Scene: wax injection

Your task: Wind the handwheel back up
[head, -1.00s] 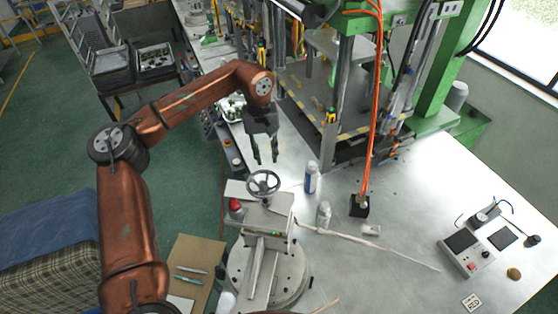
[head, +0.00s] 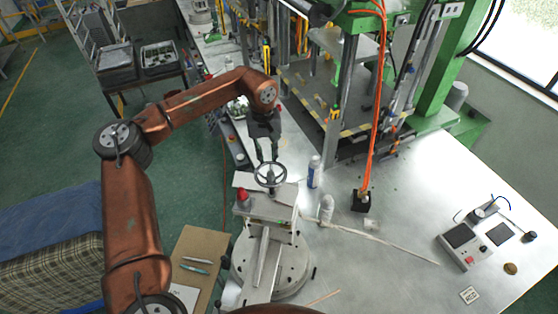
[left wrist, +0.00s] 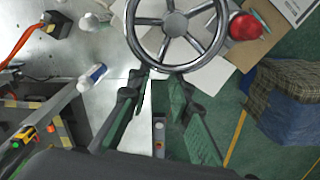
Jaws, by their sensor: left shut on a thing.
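The grey metal handwheel (head: 270,176) has a spoked rim and sits on top of the grey wax-injection fixture (head: 266,212), which stands on a round base. My left gripper (head: 267,158) comes down from behind it, with its fingers at the far edge of the rim. In the left wrist view, the handwheel (left wrist: 176,24) fills the top middle, and the gripper fingers (left wrist: 161,75) straddle the near part of its rim, shut on it. My right gripper is not in view.
A red knob (head: 242,194) is just left of the handwheel. A white bottle with a blue label (head: 314,172) and another bottle (head: 326,208) stand to the right. A green-framed press (head: 335,85) rises behind. The table's right middle is mostly clear.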

